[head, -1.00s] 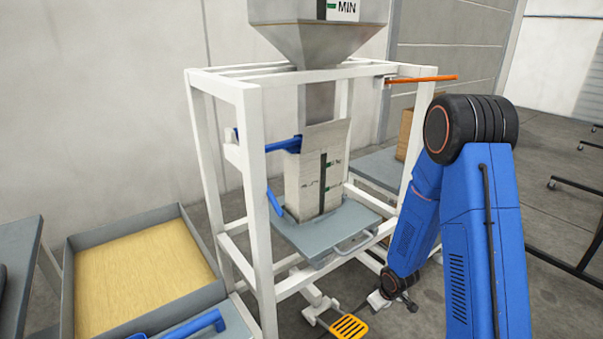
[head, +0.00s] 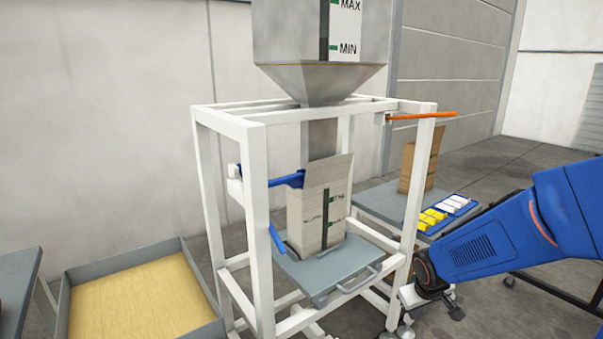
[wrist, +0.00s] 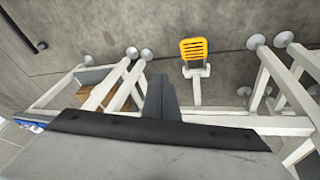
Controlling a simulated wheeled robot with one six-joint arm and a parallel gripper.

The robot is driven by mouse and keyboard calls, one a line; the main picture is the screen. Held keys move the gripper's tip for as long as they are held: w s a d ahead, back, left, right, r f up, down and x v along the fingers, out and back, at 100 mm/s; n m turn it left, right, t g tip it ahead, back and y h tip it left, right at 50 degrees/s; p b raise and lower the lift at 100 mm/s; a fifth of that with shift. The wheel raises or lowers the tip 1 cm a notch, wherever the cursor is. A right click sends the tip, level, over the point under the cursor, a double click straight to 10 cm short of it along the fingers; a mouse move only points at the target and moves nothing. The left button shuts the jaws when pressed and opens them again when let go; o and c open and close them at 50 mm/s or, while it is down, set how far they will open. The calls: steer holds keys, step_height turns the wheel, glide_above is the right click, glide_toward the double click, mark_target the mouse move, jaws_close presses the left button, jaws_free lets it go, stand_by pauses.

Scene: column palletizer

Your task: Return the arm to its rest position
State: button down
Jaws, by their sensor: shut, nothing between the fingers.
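My blue arm reaches in from the right edge of the head view, and its dark wrist hangs low beside the right front leg of the white frame (head: 258,205). My gripper shows in the wrist view (wrist: 163,97) as two dark fingers pressed together, with nothing between them. It points down over the grey floor, near the frame's white legs. In the head view I cannot make out its fingertips. A paper bag (head: 308,216) stands upright on the grey platform (head: 330,270) inside the frame, under the hopper's spout, apart from my arm.
A grey hopper (head: 285,30) tops the frame. An orange bar (head: 425,115) juts right from it. A yellow foot pedal (wrist: 193,49) lies on the floor. A side table (head: 375,200) holds another brown bag (head: 408,168) and a blue tray (head: 450,212). A shallow tray (head: 75,275) stands left.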

steer(key=s+a+r+m, duration=0.1)
steer(key=s+r, duration=0.6)
steer(key=s, duration=0.4)
steer(key=s+a+r+m+y, duration=0.1)
steer(key=s+r+m, duration=0.1)
steer(key=s+r, duration=0.6)
steer(key=s, duration=0.3)
steer(key=shift+s+a+r+t, duration=0.15)
steer(key=shift+s+r+t, duration=0.1)
steer(key=shift+t, duration=0.05)
